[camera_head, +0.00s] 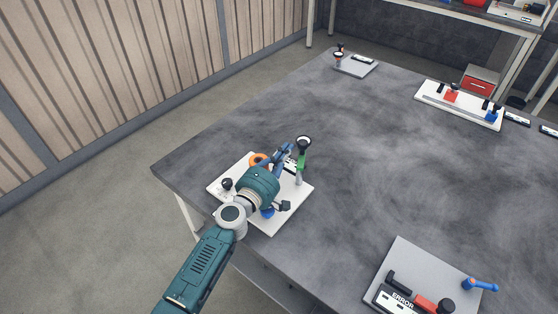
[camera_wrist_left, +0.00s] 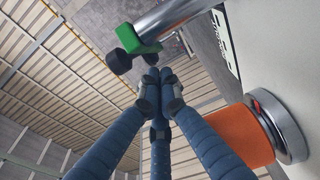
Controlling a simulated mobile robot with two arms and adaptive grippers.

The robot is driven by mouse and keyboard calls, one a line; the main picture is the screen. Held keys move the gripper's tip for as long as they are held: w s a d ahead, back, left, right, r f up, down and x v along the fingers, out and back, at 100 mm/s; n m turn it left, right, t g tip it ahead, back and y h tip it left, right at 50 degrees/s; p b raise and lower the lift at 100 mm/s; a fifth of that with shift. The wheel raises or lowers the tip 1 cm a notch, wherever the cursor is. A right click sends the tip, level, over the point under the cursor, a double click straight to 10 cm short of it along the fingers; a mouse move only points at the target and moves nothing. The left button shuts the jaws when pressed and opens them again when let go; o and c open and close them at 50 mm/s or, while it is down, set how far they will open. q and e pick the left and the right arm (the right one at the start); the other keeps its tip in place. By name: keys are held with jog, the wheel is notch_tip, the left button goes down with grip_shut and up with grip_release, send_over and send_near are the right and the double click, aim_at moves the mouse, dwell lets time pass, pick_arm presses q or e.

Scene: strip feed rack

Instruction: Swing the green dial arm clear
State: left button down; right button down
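The green dial arm (camera_head: 302,161) sits on top of an upright metal post (camera_head: 299,178) on a white plate (camera_head: 296,199). A round black dial with a pale face (camera_head: 303,142) shows at its upper end. My left gripper (camera_head: 286,151) is just left of the arm. In the left wrist view, my left gripper's fingertips (camera_wrist_left: 160,78) are drawn together with nothing visible between them. The green part (camera_wrist_left: 145,46) and a black piece (camera_wrist_left: 119,61) lie just beyond the tips; contact cannot be told. My right gripper is not in view.
An orange cylinder (camera_wrist_left: 240,134) on the same plate stands close beside my fingers; it also shows in the head view (camera_head: 258,159). A black knob (camera_head: 226,184) is at the plate's left. A grey plate (camera_head: 408,252) is at front right. The table's middle is clear.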

pick_arm(q)
jog(key=shift+w+d, duration=0.15)
jog(key=shift+w, duration=0.15)
jog(key=shift+w+d+m+g+h+b, duration=0.2)
jog(key=shift+d+m+g+h+b, duration=0.15)
jog(key=shift+h+b, duration=0.3)
jog(key=shift+d+m+g+h, duration=0.25)
jog(key=shift+d+m+h, duration=0.05)
jog(key=shift+m+h, duration=0.05)
